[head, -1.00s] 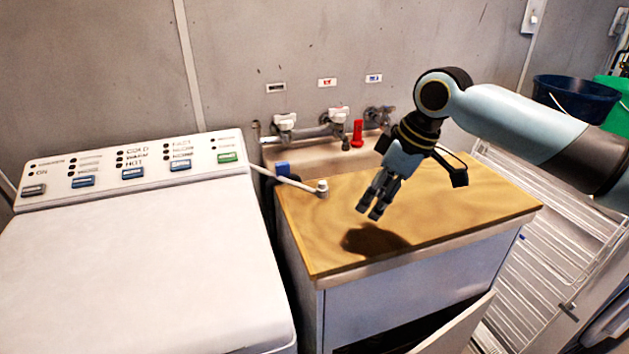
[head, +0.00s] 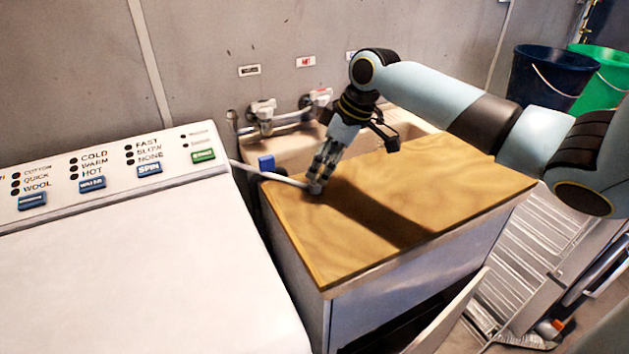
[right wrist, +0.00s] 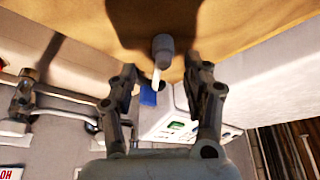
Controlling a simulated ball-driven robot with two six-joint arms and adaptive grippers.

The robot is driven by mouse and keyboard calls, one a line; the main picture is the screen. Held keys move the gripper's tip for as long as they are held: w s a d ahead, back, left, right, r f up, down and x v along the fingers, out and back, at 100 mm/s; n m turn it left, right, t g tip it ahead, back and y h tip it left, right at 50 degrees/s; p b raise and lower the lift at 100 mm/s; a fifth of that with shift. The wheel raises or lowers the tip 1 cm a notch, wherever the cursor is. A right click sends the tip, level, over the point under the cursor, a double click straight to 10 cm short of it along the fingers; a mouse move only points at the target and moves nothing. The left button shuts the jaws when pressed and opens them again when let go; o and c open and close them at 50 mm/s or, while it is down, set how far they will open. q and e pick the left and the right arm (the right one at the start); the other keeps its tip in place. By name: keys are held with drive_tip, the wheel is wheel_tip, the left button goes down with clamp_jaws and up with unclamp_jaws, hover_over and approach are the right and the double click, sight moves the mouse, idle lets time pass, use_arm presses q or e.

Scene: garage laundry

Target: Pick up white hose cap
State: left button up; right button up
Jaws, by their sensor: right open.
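In the head view the cap is mostly hidden by my right gripper (head: 319,181), whose fingertips are down at the hose end. In the right wrist view my right gripper (right wrist: 161,68) is open, one finger on either side of the hose line. The cap shows between and just beyond the fingertips, not clamped. My left gripper is not in view.
The white washing machine (head: 150,270) stands to the left of the worktop. Behind are a sink (head: 290,142), taps (head: 264,112) and a blue piece (head: 266,163) by the hose. Dark blue (head: 550,75) and green (head: 604,85) buckets stand at the right. The worktop's right part is clear.

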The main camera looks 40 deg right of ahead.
sight(315, 183)
drive_tip(key=x, duration=0.3)
drive_tip(key=shift+w+a+f, duration=0.2)
drive_tip(key=shift+a+f, duration=0.05)
drive_tip(key=shift+a, duration=0.15)
drive_tip(key=shift+f, duration=0.2)
drive_tip(key=c, duration=0.4)
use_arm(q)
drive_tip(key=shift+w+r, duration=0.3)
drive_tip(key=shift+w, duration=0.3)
use_arm(e)
clamp_jaws()
